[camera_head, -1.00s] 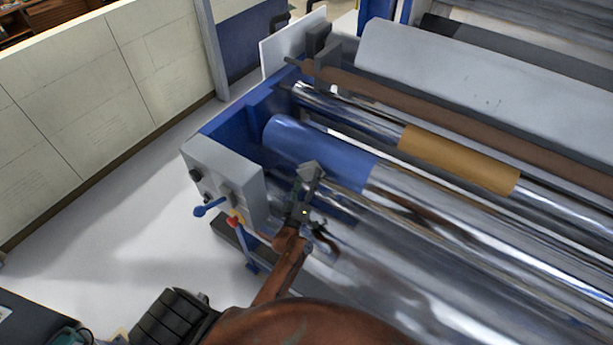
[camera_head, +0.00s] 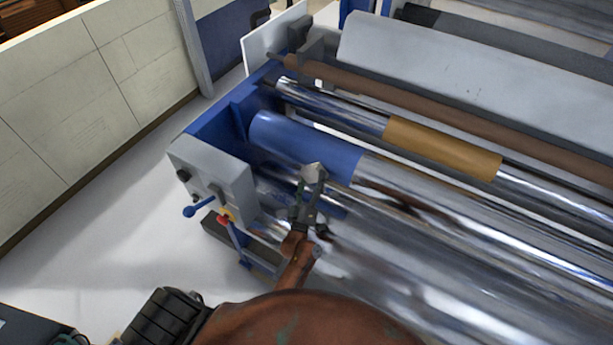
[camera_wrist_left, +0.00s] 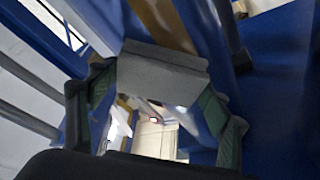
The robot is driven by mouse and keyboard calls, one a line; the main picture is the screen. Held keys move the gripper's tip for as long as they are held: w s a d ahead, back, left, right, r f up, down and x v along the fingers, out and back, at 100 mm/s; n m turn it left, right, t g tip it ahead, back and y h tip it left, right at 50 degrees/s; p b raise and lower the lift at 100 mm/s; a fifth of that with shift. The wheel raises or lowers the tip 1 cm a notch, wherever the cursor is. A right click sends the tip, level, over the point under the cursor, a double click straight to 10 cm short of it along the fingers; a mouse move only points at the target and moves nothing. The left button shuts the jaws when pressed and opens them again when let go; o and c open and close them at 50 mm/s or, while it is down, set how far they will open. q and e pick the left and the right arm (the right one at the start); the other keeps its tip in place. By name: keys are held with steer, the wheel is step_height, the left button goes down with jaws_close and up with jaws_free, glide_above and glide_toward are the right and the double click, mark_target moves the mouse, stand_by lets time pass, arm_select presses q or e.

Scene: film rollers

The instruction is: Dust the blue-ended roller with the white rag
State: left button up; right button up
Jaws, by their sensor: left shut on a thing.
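The blue-ended roller is a shiny metal cylinder with a blue left end (camera_head: 290,142), lying across the machine. My left gripper (camera_head: 313,181) is in front of the blue end's lower edge, toward its right part. In the left wrist view the rag (camera_wrist_left: 162,72) spans between the two fingers of the gripper (camera_wrist_left: 158,95). The rag overlaps the blue surface in the head view; I cannot tell whether it touches. My right gripper is not in view.
A roller with an orange band (camera_head: 442,149) and a brown roller (camera_head: 420,106) lie behind. A grey box (camera_head: 215,185) with a blue-knobbed lever (camera_head: 190,211) stands at the machine's left end. White floor (camera_head: 110,220) is open to the left.

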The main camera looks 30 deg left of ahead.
mark_target(304, 174)
arm_select(q)
steer(key=d, duration=0.5)
steer(key=shift+s+a+f+p, duration=0.1)
steer(key=shift+a+p, duration=0.05)
steer(key=shift+a, duration=0.95)
steer(key=shift+s+a+f+p, duration=0.1)
steer(key=shift+a+p, duration=0.05)
steer(key=shift+a, duration=0.9)
steer(key=shift+w+a+r, duration=0.1)
steer(key=shift+w+a, duration=0.05)
steer(key=shift+a, duration=0.75)
steer(key=shift+w+a+r, duration=0.1)
steer(key=shift+w+a, duration=0.05)
steer(key=shift+a, duration=1.15)
steer(key=shift+w+a+r+b, duration=0.15)
steer(key=shift+a+b, duration=0.1)
steer(key=shift+a, duration=0.7)
steer(key=shift+w+a+f+b, duration=0.1)
steer(key=shift+a+b, duration=0.1)
steer(key=shift+a, duration=0.75)
steer(key=shift+r, duration=0.1)
